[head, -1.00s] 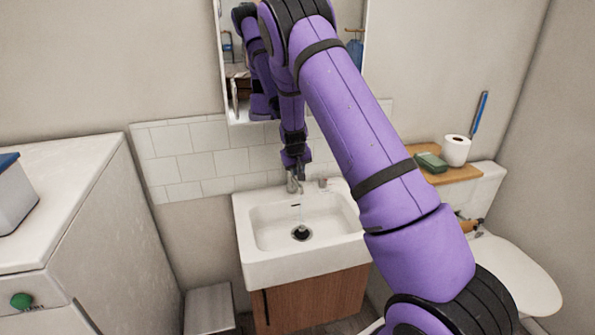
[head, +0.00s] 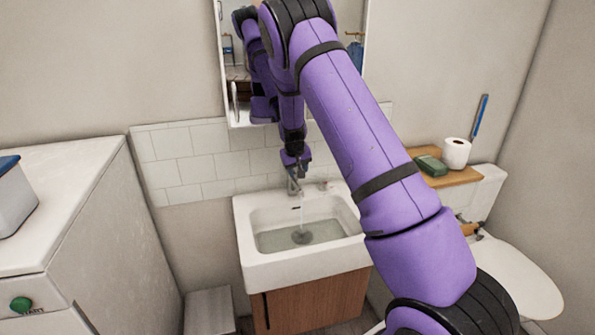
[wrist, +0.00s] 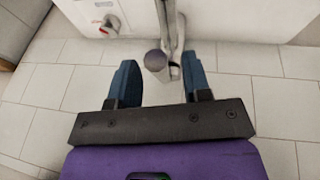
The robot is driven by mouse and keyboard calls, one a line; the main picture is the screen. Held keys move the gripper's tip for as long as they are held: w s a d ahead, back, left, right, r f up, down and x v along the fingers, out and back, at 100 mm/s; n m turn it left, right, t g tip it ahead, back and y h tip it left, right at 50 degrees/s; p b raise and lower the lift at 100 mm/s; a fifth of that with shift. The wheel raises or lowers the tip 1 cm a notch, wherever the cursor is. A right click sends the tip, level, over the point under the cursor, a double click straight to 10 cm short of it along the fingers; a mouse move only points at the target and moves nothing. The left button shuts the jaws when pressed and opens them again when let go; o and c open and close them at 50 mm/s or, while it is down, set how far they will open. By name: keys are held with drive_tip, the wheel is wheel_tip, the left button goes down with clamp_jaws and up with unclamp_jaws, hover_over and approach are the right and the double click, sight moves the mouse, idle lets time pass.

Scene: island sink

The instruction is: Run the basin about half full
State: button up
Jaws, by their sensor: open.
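The white basin (head: 252,262) stands on a wooden cabinet in the head view. Clear, greyish water (head: 272,239) covers its floor and stands partway up its walls. The dark drain (head: 302,237) shows blurred through the water. A thin stream (head: 301,212) falls from the tap (head: 292,187) at the back rim. My gripper (head: 298,172) is just above the tap, open. In the wrist view my gripper (wrist: 160,82) has its blue fingers spread, with the metal tap (wrist: 172,35) between and beyond them. I cannot tell whether a finger touches it.
A mirror cabinet (head: 232,92) hangs behind my arm. A toilet (head: 515,275) is at the right, with a green soap-like block (head: 431,165) and paper roll (head: 456,153) on a wooden shelf (head: 460,179). A white machine (head: 80,200) stands at the left.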

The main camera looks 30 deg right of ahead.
drive_tip(key=v, duration=1)
drive_tip(key=shift+s+r, duration=0.1)
drive_tip(key=shift+r, duration=0.05)
drive_tip(key=shift+c, duration=0.2)
